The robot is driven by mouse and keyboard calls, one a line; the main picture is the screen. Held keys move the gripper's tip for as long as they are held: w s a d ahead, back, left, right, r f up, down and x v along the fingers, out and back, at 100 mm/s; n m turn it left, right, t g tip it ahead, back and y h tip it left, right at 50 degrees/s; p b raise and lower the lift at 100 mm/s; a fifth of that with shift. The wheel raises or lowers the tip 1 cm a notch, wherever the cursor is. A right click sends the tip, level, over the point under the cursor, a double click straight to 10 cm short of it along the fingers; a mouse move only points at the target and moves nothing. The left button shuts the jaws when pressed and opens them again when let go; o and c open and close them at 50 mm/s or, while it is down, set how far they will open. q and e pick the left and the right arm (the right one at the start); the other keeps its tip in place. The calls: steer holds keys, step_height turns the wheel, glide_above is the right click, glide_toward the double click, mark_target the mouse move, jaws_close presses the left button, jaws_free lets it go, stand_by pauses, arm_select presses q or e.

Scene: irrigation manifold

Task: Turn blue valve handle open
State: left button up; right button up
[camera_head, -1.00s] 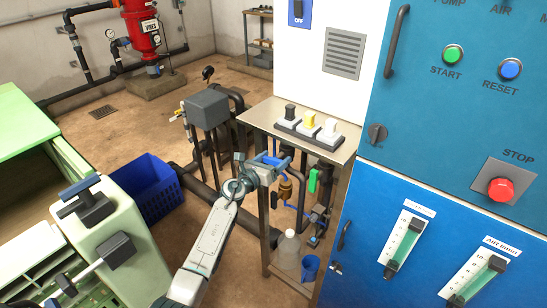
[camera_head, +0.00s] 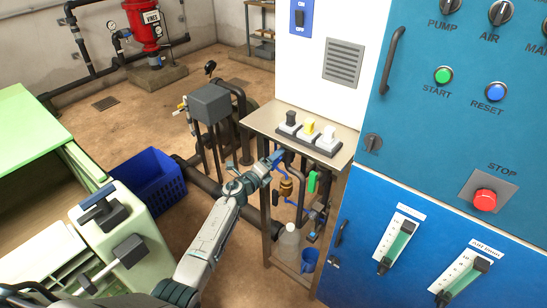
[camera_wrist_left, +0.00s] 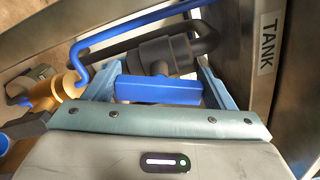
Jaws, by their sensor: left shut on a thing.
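My left gripper (camera_head: 275,158) is at the pipework just below the front edge of the metal shelf. In the left wrist view its two light blue fingers (camera_wrist_left: 160,88) are shut on the blue valve handle (camera_wrist_left: 158,90), one at each end. The handle is a short blue bar in front of a dark grey valve body (camera_wrist_left: 165,55). In the head view the handle is mostly hidden by the gripper. My right gripper is not in view.
A blue pipe (camera_wrist_left: 125,30) runs close above the handle. A brass fitting (camera_wrist_left: 62,87) is to its left, and a metal panel marked TANK (camera_wrist_left: 267,45) is to the right. The shelf (camera_head: 262,118) with switches is above the gripper. A green handle (camera_head: 312,181) hangs to the right.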

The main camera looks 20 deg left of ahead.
arm_select(q)
steer(key=shift+n+p, duration=0.6)
steer(key=shift+n, duration=0.6)
steer(key=shift+f+n+p, duration=0.15)
steer(key=shift+n+p, duration=0.3)
steer(key=shift+n, duration=0.65)
steer(key=o, duration=1)
steer(key=shift+s+a, duration=0.1)
steer(key=v, duration=1)
steer(key=shift+s+a, duration=0.1)
steer(key=shift+s, duration=0.15)
